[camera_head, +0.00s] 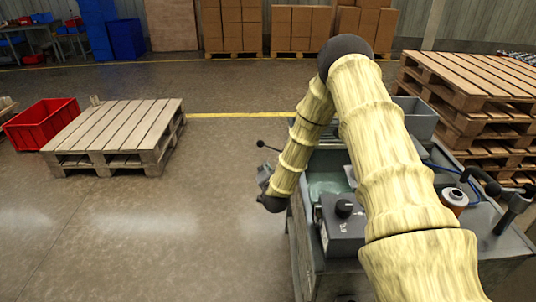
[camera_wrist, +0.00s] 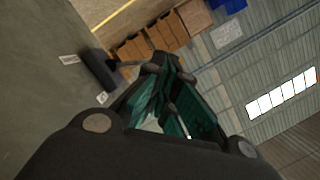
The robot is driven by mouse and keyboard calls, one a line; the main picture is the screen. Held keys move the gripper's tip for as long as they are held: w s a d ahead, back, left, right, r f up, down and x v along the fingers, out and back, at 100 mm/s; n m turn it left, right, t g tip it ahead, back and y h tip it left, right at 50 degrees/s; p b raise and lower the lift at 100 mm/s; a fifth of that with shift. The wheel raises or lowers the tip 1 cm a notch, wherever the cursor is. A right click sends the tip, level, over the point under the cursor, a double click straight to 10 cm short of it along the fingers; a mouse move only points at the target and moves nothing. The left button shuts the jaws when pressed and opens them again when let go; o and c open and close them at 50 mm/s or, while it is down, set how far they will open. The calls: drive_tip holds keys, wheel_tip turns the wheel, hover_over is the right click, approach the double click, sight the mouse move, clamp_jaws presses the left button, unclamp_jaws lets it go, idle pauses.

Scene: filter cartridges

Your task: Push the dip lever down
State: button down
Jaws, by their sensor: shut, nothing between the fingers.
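A thin lever with a black ball end (camera_head: 260,143) sticks out to the left from the far side of the wash tank (camera_head: 311,166); I take it to be the dip lever. My gripper (camera_head: 264,172) is at the tank's left side, just below and nearer than the ball in the head view. In the wrist view my gripper (camera_wrist: 160,68) is shut and empty. A dark rounded handle (camera_wrist: 98,70) with a thin rod shows left of the fingertips, apart from them in the picture; it may be the lever's end. My arm hides part of the tank.
A grey box with a black knob (camera_head: 344,208) sits on the tank's near side. An orange-and-white cartridge (camera_head: 454,199) and black handles (camera_head: 515,207) are at the right. Stacked pallets (camera_head: 480,75) stand behind. Left floor is open up to a pallet (camera_head: 118,128) and red crate (camera_head: 40,122).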

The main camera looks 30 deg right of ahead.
drive_tip(key=w+d+r+m+t+h, duration=0.1)
drive_tip(key=w+d+r+m, duration=0.1)
drive_tip(key=w+d, duration=0.8)
drive_tip(key=shift+w+r+m+h, duration=0.3)
drive_tip(key=shift+w+r+h, duration=0.1)
drive_tip(key=shift+w, duration=0.35)
drive_tip(key=shift+f, duration=0.1)
